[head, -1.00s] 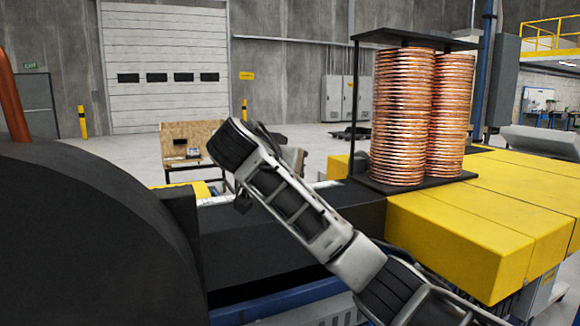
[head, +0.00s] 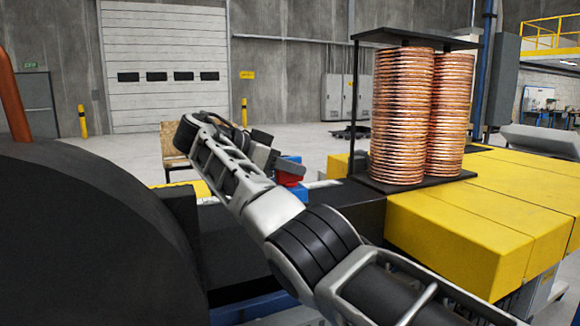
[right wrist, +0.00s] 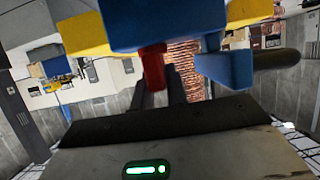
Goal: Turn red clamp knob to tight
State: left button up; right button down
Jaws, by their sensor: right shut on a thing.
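The red clamp knob (head: 289,179) shows in the head view beside a blue clamp part (head: 296,194), partly hidden behind my right arm. In the right wrist view the red knob (right wrist: 152,62) hangs below a blue body (right wrist: 165,22). My right gripper (head: 277,162) is at the knob in the head view. In the right wrist view its dark fingers (right wrist: 157,78) reach up on either side of the knob and are shut on it. The knob's far side and turning position cannot be made out. My left gripper is not in view.
Stacked copper coils (head: 403,120) stand on a black rack to the right. Yellow machine covers (head: 470,225) lie in front of them. A large dark rounded housing (head: 80,235) fills the left. Open floor lies behind.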

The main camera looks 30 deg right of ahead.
jog(key=shift+r+m+g, duration=0.25)
jog(key=shift+m+g, duration=0.05)
jog(key=shift+g, duration=0.1)
dwell(0.3)
jog(key=c, duration=1.4)
grip_release()
jog(key=shift+f, duration=0.15)
